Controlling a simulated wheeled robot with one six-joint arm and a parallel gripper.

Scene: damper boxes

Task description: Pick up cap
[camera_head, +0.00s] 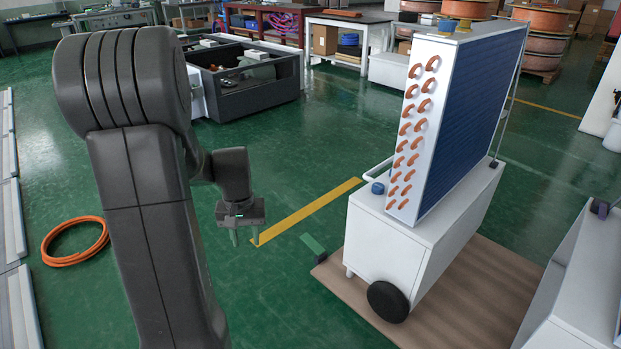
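My gripper (245,238) hangs at the end of my dark arm, left of centre, pointing down over the green floor. Its two fingers are apart with nothing between them. No thing is plainly marked as the cap. A small blue round piece (378,188) that looks like a cap sits at the left end of the white cabinet's top (431,232), beside the coil unit. My gripper is left of the cabinet and apart from all of these.
The cabinet has a black wheel (388,302) and stands on a brown mat (478,300). A small green and dark piece (314,246) lies at the mat's edge. An orange hose coil (75,241) lies left. Dark bins (262,101) stand behind. The floor around my gripper looks clear.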

